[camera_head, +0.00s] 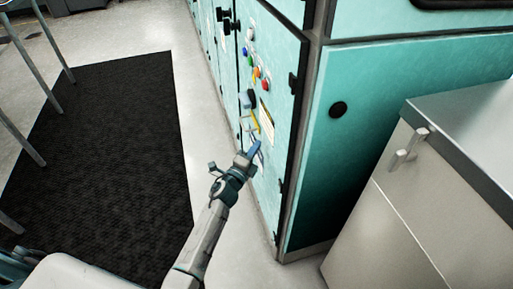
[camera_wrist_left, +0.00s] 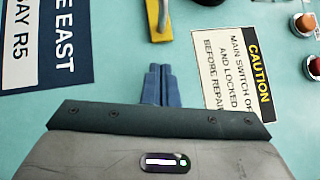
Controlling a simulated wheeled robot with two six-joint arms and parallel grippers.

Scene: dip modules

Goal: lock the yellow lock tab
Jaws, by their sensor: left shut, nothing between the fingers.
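The yellow lock tab (camera_wrist_left: 160,36) shows at the top middle of the left wrist view. It hangs upright on the teal panel, with a grey part over its middle, and its upper end is cut off by the frame edge. In the head view the tab (camera_head: 255,122) is a thin yellow strip below a dark switch knob (camera_head: 248,99). My left gripper (camera_wrist_left: 160,70) is shut and empty, its blue fingertips a little below the tab's lower end in the picture. It also shows in the head view (camera_head: 257,147), close to the panel. My right gripper is not in view.
A caution sign (camera_wrist_left: 233,70) is right of the fingers; a blue-and-white label (camera_wrist_left: 45,45) is left. Coloured buttons (camera_head: 261,73) sit higher on the cabinet (camera_head: 285,100). A grey cabinet (camera_head: 400,215) stands at right. A black mat (camera_head: 110,140) covers open floor at left.

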